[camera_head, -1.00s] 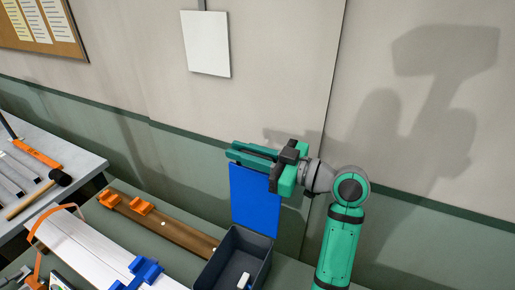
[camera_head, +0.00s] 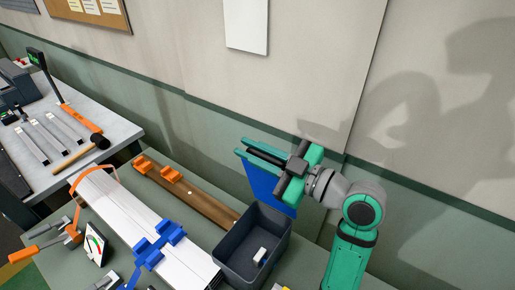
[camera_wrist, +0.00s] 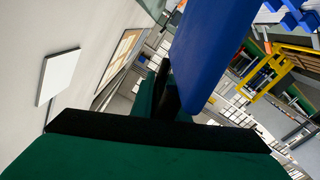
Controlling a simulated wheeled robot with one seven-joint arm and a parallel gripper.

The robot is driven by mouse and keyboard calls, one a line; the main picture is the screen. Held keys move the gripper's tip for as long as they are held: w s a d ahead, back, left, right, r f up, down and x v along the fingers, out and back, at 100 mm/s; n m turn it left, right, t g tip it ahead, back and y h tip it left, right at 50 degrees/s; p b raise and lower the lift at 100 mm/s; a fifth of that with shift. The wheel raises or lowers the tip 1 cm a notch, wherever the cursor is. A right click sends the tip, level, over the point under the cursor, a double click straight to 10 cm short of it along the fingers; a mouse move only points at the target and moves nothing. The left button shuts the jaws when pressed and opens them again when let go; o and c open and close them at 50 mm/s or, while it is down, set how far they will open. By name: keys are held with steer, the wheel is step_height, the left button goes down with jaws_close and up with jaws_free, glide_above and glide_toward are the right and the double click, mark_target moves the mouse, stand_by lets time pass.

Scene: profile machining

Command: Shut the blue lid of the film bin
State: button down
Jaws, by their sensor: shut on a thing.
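The film bin (camera_head: 228,252) is a dark grey open box on the bench in the head view, with a small white piece (camera_head: 260,255) inside it. Its blue lid (camera_head: 270,192) stands raised at the bin's back edge, tilted, with the bin's mouth uncovered. My green and black gripper (camera_head: 246,149) is at the lid's upper edge, shut on it, and hides part of that edge. In the wrist view the lid (camera_wrist: 208,50) is a large blue panel running up from between my fingers (camera_wrist: 168,98).
Left of the bin lie a brown profile (camera_head: 205,200) with orange clamps and a white profile (camera_head: 125,215) with blue clamps (camera_head: 160,243). A grey side table (camera_head: 110,125) holds a hammer and bars. The wall is close behind the bin.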

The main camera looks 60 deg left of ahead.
steer(key=shift+a, duration=0.1)
steer(key=c, duration=1.8)
jaws_free()
steer(key=shift+o, duration=0.2)
steer(key=v, duration=1)
steer(key=shift+w+d, duration=0.15)
steer(key=shift+d, duration=0.2)
steer(key=shift+c, duration=0.3)
